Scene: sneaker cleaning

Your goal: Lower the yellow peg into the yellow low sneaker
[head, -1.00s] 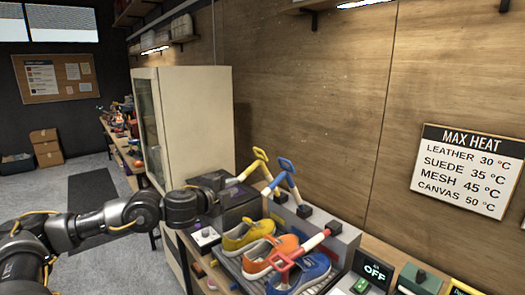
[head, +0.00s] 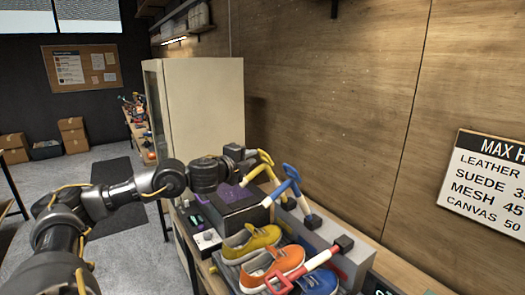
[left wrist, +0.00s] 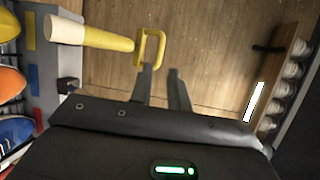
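The yellow peg (head: 254,172) has a pale end and a yellow loop handle. My left gripper (head: 249,155) is beside that handle. The yellow low sneaker (head: 262,238) sits at the left of the sneaker row, below the peg. My right gripper is out of view.
A blue peg (head: 281,186) leans close to the right of the yellow one. An orange sneaker (head: 287,261) and a blue sneaker (head: 322,281) stand beside the yellow one, with a red peg (head: 304,268) across them. A dark box (head: 240,214) is left of the rack.

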